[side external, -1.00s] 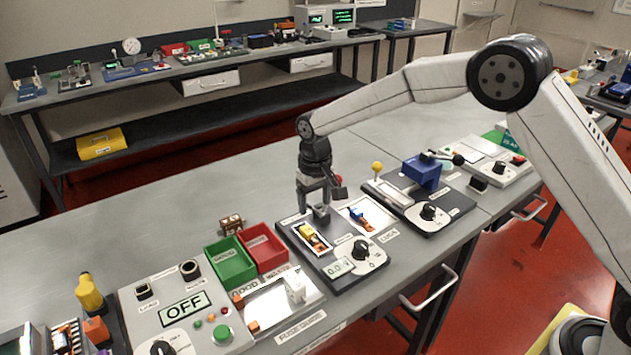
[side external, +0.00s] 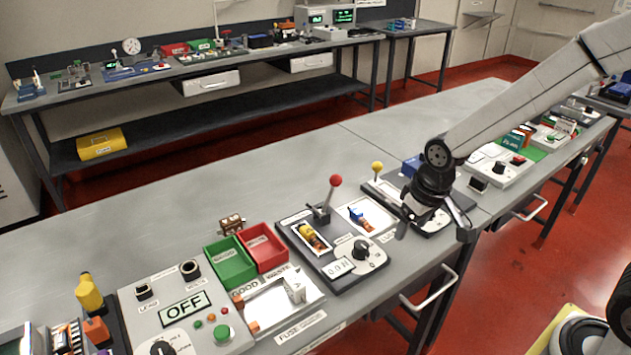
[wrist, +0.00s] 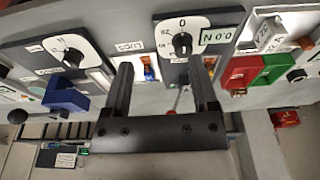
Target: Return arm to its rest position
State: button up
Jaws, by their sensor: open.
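My gripper (side external: 434,228) hangs in the air over the right part of the bench in the side view, its two fingers spread apart with nothing between them. In the wrist view my gripper (wrist: 160,66) also shows its two dark fingers wide apart and empty. It is to the right of the tester (side external: 345,272), which has a dial, a small display and a slot holding yellow-orange cells (side external: 312,238). A lever with a red knob (side external: 335,181) stands up at the tester's back, clear of my gripper. My arm partly hides the dark unit with the blue block (side external: 413,165).
A green bin (side external: 231,266) and a red bin (side external: 264,248) stand left of the tester. A white tray (side external: 357,213) holds a blue-and-orange piece. A yellow-knobbed lever (side external: 377,167) stands near my arm. The bench behind the tester is clear.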

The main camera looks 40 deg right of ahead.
jog(key=s+d, duration=0.1)
jog(key=s, duration=0.5)
jog(key=shift+s+d+f, duration=0.2)
jog(key=shift+s+f, duration=0.1)
jog(key=shift+f, duration=0.15)
